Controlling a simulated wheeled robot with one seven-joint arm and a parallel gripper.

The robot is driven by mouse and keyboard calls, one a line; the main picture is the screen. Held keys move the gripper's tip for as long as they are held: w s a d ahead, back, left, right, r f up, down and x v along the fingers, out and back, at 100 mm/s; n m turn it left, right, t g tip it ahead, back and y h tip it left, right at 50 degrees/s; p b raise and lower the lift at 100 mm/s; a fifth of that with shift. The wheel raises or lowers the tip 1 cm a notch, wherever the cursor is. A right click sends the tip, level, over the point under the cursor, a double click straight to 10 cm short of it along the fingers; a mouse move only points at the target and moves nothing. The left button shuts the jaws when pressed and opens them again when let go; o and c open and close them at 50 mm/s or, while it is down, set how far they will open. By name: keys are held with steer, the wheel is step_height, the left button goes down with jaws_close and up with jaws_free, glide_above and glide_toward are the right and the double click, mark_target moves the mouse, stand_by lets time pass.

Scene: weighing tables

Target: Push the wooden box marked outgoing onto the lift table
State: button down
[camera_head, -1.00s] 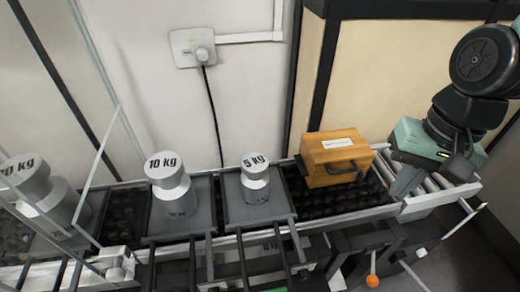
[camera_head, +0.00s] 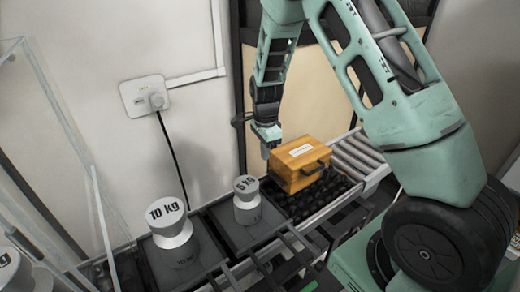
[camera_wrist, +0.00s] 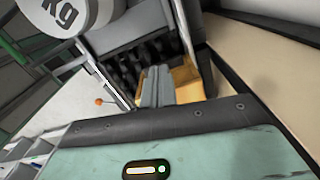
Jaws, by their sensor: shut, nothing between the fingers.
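The wooden box (camera_head: 297,173) is orange-brown with a dark handle on its near side and a white label on top, too small to read. It sits upright on a black studded bed (camera_head: 308,203), just short of a roller section (camera_head: 357,153) to its right. I cannot tell which part is the lift table. My gripper (camera_head: 267,150) points down beside the box's far left side, its fingers closed and empty. Whether it touches the box is unclear. In the wrist view the shut fingers (camera_wrist: 155,88) partly cover the box (camera_wrist: 187,82).
A 5 kg weight (camera_head: 247,203) and a 10 kg weight (camera_head: 172,228) stand on grey plates left of the box. The wall with a socket (camera_head: 145,95) lies behind. My arm passes over the rollers' right side. An orange knob (camera_wrist: 99,101) shows in the wrist view.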

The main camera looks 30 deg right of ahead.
glide_above(275, 176)
steer(key=a, duration=0.4)
step_height(275, 176, down, 7)
steer(key=shift+s+d+r+p, duration=0.15)
steer(key=shift+d+p, duration=0.75)
steer(key=shift+d, duration=1.05)
